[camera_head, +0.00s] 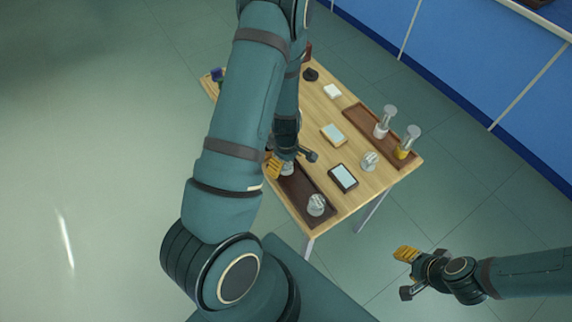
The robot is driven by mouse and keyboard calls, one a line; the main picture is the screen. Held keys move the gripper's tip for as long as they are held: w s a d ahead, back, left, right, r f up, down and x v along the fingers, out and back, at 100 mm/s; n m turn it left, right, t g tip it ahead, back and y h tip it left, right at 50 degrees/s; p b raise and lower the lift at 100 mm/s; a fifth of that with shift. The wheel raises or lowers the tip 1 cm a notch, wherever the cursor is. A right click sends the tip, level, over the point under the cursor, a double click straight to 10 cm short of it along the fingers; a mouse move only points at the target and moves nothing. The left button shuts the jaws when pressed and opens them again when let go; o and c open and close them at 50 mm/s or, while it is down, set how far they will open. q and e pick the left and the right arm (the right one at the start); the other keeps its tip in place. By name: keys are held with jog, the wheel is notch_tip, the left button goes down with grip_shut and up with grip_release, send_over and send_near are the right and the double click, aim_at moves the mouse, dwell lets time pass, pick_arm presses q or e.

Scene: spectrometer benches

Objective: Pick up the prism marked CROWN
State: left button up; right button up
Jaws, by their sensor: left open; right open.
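Several small clear or silvery pieces could be prisms, but no CROWN marking is legible on any of them. One clear piece (316,204) sits at the near end of the near brown tray (302,190). Another clear piece (369,160) stands on bare wood near the table's right side. A pale piece (287,169) shows at my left gripper (291,162), which is open over the near tray's far end; I cannot tell if they touch. My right gripper (405,274) is open and empty, off the table at the lower right. My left arm hides the table's left part.
A dark-framed device (343,177), a pale-topped block (333,134), a white block (332,91) and a dark item (311,74) lie between.

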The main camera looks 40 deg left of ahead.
pick_arm(q)
jog(key=shift+f, duration=0.25)
grip_shut()
dwell(0.3)
